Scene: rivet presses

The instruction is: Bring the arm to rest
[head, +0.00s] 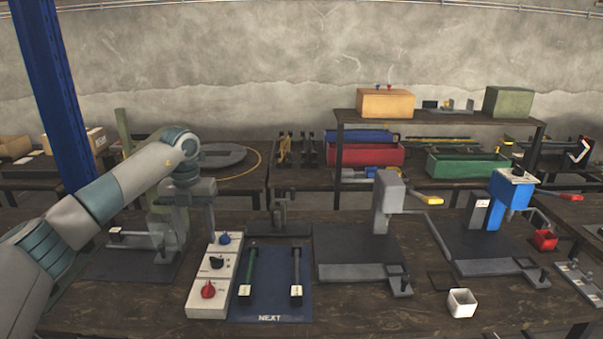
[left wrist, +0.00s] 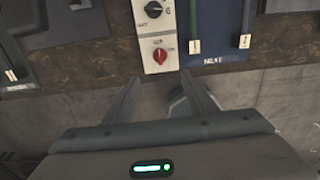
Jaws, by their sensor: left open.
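My left arm comes in from the left in the head view and bends down at the wrist. My right gripper is in neither view.
A grey press (head: 389,205) and a blue press (head: 511,203) stand to the right. A white cup (head: 461,303) sits near the front edge. A blue post (head: 56,95) rises at left.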

